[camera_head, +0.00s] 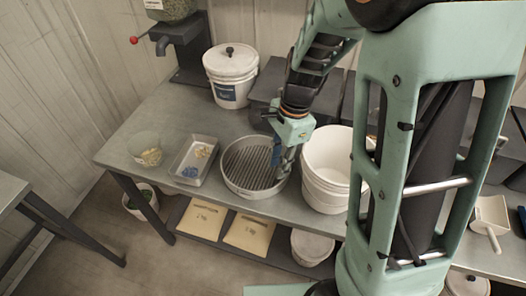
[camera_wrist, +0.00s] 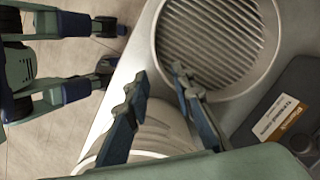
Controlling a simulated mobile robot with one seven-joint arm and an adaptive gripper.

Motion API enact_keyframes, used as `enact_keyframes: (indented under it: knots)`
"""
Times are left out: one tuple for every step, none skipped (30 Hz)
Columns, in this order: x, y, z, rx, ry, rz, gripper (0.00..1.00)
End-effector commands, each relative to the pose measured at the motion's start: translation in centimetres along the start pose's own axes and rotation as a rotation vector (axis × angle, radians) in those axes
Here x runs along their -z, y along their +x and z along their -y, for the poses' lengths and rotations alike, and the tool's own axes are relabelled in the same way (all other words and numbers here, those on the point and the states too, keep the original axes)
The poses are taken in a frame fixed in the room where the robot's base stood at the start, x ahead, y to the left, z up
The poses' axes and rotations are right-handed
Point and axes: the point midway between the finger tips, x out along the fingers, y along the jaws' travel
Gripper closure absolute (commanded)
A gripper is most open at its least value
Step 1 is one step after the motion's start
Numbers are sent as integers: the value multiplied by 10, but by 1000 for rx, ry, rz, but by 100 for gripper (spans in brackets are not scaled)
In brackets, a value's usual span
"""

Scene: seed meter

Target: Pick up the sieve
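The sieve (camera_head: 247,168) is a round, shallow metal pan with a slatted bottom, standing on the grey table between the metal tray and the white bucket. It also shows at the top right of the wrist view (camera_wrist: 212,38). My gripper (camera_head: 282,163) points down at the sieve's right edge in the head view. In the wrist view my gripper (camera_wrist: 160,72) has its two fingers apart, with nothing held. One fingertip overlaps the sieve's rim in the picture and the other is outside it. I cannot tell whether either touches the rim.
An open white bucket (camera_head: 327,165) stands close right of the sieve. A metal tray (camera_head: 193,177) with small heaps and a clear cup (camera_head: 145,148) stand left. A lidded bucket (camera_head: 230,84) is behind. A dark box with a label (camera_wrist: 283,118) is near the sieve.

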Motion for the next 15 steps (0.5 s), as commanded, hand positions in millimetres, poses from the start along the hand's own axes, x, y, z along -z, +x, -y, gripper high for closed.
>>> enact_keyframes:
  knots:
    - [0, 10, -2, -7, 0, 1, 78]
    - [0, 16, -2, -7, 1, 0, 78]
    - [0, 22, -2, -6, 2, 0, 78]
    - [0, 26, -2, -5, 2, 0, 78]
    - [0, 31, -1, -4, 1, 0, 78]
    - [0, 35, -1, -3, 2, -1, 78]
    - [0, 38, -1, -2, 2, -1, 78]
    - [0, 40, -1, -2, 3, -1, 78]
    - [0, 42, -1, -2, 3, -1, 78]
    - [0, 44, -1, -2, 3, -1, 78]
    - [0, 46, -1, -2, 2, -1, 78]
    - [-1, 49, -2, -2, 2, -2, 78]
    - [-1, 52, -2, -3, 1, -1, 78]
    - [-2, 56, -3, -4, 2, -1, 78]
    - [-3, 62, -4, -4, 3, -1, 78]
